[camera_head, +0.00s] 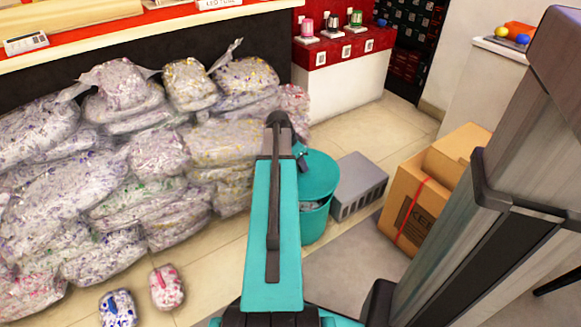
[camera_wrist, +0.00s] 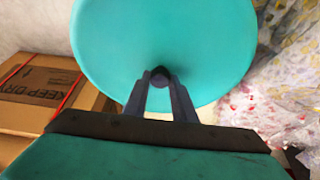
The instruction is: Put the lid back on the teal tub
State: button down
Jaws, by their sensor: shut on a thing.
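The teal lid (camera_head: 321,172) is a round disc with a dark knob (camera_wrist: 160,77) at its middle. My gripper (camera_wrist: 160,85) is shut on the knob, with one finger on either side of it. The teal tub (camera_head: 314,226) stands on the floor beyond my arm, with the lid over it. A gap on the near side shows pale contents between the lid and the tub's wall. I cannot tell whether the lid touches the rim elsewhere. In the wrist view the lid hides the tub. My arm covers the tub's left side in the head view.
A grey slotted crate (camera_head: 359,184) stands close to the tub's right. Cardboard boxes (camera_head: 425,205) are further right and also show in the wrist view (camera_wrist: 45,90). Clear bags of shreds (camera_head: 130,170) are piled to the left. Two small bags (camera_head: 167,287) lie on the tiles.

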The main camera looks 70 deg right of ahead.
aim_at(299, 172)
jog(key=shift+w, duration=0.25)
jog(key=shift+a+f, duration=0.1)
jog(key=shift+f, duration=0.1)
jog(key=shift+f, duration=0.2)
jog(key=shift+f+b, duration=1.8)
jog(key=shift+f, duration=1)
jog(key=shift+w, duration=0.2)
jog(key=shift+f+p, duration=0.2)
jog(key=shift+p, duration=0.5)
dwell(1.7)
jog(key=c, duration=0.9)
grip_release()
